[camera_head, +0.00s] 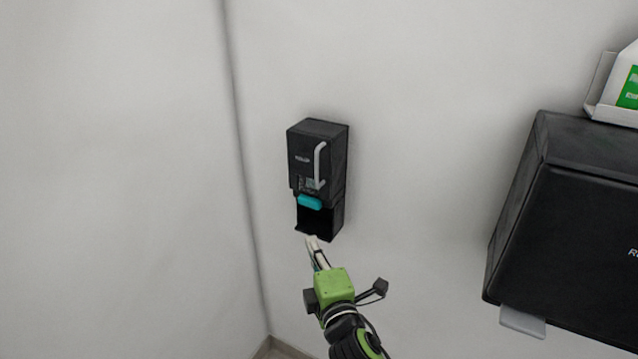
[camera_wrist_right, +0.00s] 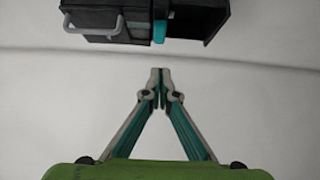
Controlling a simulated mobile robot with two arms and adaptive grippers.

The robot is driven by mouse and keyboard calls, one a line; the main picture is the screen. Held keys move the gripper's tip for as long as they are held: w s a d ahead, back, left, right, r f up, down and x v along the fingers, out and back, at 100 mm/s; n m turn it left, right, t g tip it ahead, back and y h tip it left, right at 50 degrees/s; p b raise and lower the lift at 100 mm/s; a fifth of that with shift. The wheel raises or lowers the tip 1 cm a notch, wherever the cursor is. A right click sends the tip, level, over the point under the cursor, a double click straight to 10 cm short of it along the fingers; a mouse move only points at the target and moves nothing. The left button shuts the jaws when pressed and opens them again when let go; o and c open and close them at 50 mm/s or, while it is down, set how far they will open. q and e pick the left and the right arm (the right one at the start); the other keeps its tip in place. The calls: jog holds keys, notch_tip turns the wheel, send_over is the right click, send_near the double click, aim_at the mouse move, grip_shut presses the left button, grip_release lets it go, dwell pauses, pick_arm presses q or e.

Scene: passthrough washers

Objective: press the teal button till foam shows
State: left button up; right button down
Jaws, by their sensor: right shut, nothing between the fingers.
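The teal button (camera_head: 309,202) sits on the front of a black wall dispenser (camera_head: 318,157), below its grey curved handle and above a dark open recess. No foam shows. My right gripper (camera_head: 313,240) is shut and empty, just below the dispenser's lower edge in the head view. In the right wrist view the shut fingertips (camera_wrist_right: 160,72) point toward the dispenser (camera_wrist_right: 110,20), and the teal button (camera_wrist_right: 159,28) lies straight beyond them with a gap of wall showing between. My left gripper is not in view.
A large black wall unit (camera_head: 570,235) with a grey tab underneath is at the right. A white box with a green label (camera_head: 628,92) stands on top of it. A wall corner runs down left of the dispenser. The wall between dispenser and black unit is bare.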

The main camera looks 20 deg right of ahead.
dwell(0.5)
jog(key=w+a+m+t+y, duration=0.2)
jog(key=w+a+y, duration=0.25)
jog(key=a, duration=0.45)
jog(key=d+m+h, duration=0.1)
jog(key=m+h, duration=0.1)
jog(key=m, duration=0.1)
jog(key=w+d+m+t+h, duration=0.1)
jog(key=m, duration=0.3)
jog(key=d+m+h, duration=0.1)
jog(key=m+h, duration=0.1)
jog(key=m, duration=0.2)
jog(key=shift+w+d+h, duration=0.35)
jog(key=shift+w+d, duration=0.1)
